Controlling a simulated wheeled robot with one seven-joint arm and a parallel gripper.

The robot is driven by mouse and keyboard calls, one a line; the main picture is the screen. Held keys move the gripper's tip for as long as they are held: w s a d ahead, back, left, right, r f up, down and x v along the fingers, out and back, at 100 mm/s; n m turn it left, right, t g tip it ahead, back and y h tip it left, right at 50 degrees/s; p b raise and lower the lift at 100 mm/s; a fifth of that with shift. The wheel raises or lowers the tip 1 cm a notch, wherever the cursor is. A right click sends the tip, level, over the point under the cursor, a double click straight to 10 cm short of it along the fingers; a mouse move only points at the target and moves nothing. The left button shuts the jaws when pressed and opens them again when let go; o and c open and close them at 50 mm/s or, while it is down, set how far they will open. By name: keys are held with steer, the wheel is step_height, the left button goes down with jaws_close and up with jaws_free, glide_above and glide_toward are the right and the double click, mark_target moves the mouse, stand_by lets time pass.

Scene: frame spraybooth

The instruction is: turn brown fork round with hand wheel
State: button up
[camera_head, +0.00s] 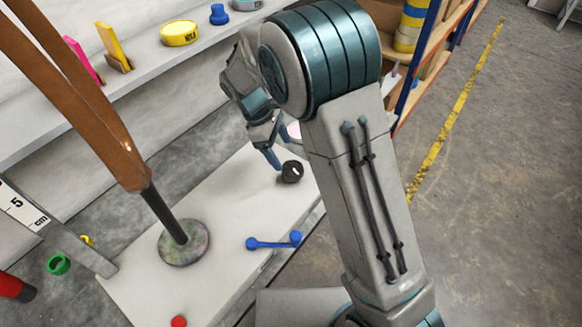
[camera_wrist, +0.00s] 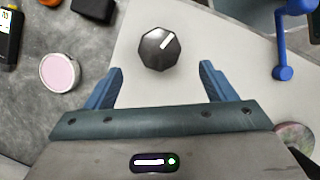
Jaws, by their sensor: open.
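The brown fork (camera_head: 105,120) stands at the left of the head view on a dark stem, which rises from a round mottled base (camera_head: 170,250) on a pale bench plate. Its upper end is out of frame. A black knob with a white mark (camera_head: 291,172), seemingly the hand wheel, sits at the plate's far end. In the wrist view the knob (camera_wrist: 156,51) looks eight-sided, its mark pointing up and right. My gripper (camera_wrist: 160,72) is open and empty, with the knob centred just ahead of its fingertips, apart from them. In the head view my gripper (camera_head: 271,157) is just left of the knob.
A blue lever (camera_head: 272,242) lies by the plate's near edge, right of the fork base. A pink-topped round tin (camera_wrist: 60,72) is left of my gripper. The floor at right is clear.

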mark_target(291, 168)
steer(key=b+x, duration=0.1)
steer(key=x, duration=0.6)
steer(key=shift+f, duration=0.1)
steer(key=c, duration=1)
